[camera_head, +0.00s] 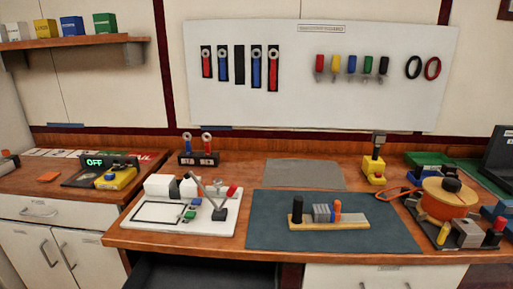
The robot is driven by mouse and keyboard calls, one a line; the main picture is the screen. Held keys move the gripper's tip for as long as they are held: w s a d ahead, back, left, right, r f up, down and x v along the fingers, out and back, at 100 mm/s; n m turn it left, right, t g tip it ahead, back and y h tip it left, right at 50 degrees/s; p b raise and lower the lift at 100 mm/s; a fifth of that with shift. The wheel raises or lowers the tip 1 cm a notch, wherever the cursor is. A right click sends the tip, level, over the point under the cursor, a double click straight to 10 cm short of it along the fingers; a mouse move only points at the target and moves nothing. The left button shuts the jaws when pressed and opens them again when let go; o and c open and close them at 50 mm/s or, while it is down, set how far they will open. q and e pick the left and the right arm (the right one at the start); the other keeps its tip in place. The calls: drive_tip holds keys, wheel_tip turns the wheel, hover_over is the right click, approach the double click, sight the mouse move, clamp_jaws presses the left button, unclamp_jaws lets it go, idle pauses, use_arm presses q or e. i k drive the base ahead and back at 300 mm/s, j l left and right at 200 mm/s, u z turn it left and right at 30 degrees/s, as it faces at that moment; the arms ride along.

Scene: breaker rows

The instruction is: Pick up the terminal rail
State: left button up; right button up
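A light wooden strip (354,219) lies on the dark teal mat (275,234) on the workbench, and it looks like the terminal rail. It carries an upright black cylinder (298,206) at its left end, a grey ribbed block (321,212) near the middle, and an orange upright piece (337,209) beside that block. The strip lies flat and nothing covers it. Neither of my grippers shows in the head view.
Left of the mat stands a white board (160,230) with blocks and a small lever arm. Right of the mat are an orange spool (447,200) and several small parts. A yellow device (374,169) stands behind. The mat around the strip is clear.

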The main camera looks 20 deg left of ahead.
sight(322, 217)
drive_tip(key=j+u, duration=0.15)
drive_tip(key=u, duration=1.3)
drive_tip(key=z, duration=1.5)
drive_tip(key=l+u, duration=0.1)
drive_tip(key=u, duration=0.3)
drive_tip(key=i+l+u, duration=0.2)
drive_tip(key=l, duration=0.25)
drive_tip(key=i+l+u, duration=0.15)
drive_tip(key=l, duration=0.3)
drive_tip(key=l+u, duration=0.2)
drive_tip(key=l, duration=0.25)
drive_tip(key=i+l+u, duration=0.2)
drive_tip(key=l, duration=0.35)
drive_tip(key=k+j, duration=0.05)
